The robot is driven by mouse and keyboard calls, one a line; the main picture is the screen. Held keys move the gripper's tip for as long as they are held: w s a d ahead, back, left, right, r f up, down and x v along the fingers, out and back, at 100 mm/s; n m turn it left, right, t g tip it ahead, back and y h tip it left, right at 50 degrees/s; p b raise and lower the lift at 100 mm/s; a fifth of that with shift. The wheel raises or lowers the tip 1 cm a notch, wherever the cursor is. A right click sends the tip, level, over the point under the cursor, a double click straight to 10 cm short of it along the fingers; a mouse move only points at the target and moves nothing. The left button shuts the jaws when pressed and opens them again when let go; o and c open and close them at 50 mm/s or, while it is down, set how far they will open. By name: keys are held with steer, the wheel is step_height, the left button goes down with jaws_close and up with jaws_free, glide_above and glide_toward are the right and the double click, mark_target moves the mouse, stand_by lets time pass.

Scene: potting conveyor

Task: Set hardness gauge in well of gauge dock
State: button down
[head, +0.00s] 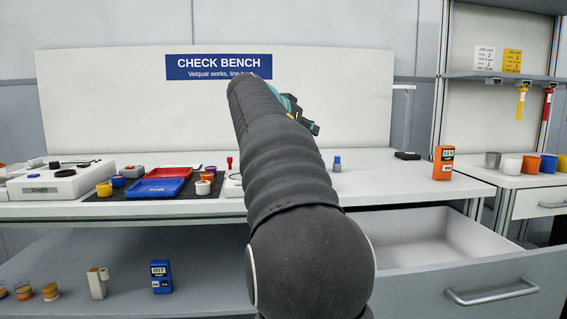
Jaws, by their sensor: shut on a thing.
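My gripper (312,126) is small in the picture, past the end of my dark arm, above the back of the bench. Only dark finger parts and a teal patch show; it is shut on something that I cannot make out. An orange handheld meter (444,163) stands upright at the bench's right end. A blue handheld meter marked 007 (161,277) stands on the lower shelf at left. I cannot tell whether either is the hardness gauge. I cannot pick out the gauge dock; my arm hides the middle of the bench.
A red tray (168,173) and a blue tray (152,188) lie on a dark mat at left, with small pots around. A white instrument (60,186) stands left of them. A drawer (480,278) is pulled open at right front. Bench space right of my arm is mostly clear.

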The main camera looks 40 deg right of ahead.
steer(key=shift+w+a+f, duration=0.35)
steer(key=shift+w+f, duration=0.7)
steer(key=shift+f, duration=0.25)
steer(key=shift+w+a+f, duration=0.35)
steer(key=shift+w+f, duration=0.7)
steer(key=shift+f, duration=0.3)
steer(key=shift+w+a+f, duration=0.35)
steer(key=shift+w+f, duration=0.7)
steer(key=shift+f, duration=0.25)
steer(key=shift+f+b, duration=0.25)
steer(key=shift+b, duration=0.25)
steer(key=c, duration=0.8)
jaws_free()
steer(key=shift+c, duration=0.2)
steer(key=shift+r, duration=0.1)
steer(key=shift+r, duration=0.15)
steer(key=v, duration=1.2)
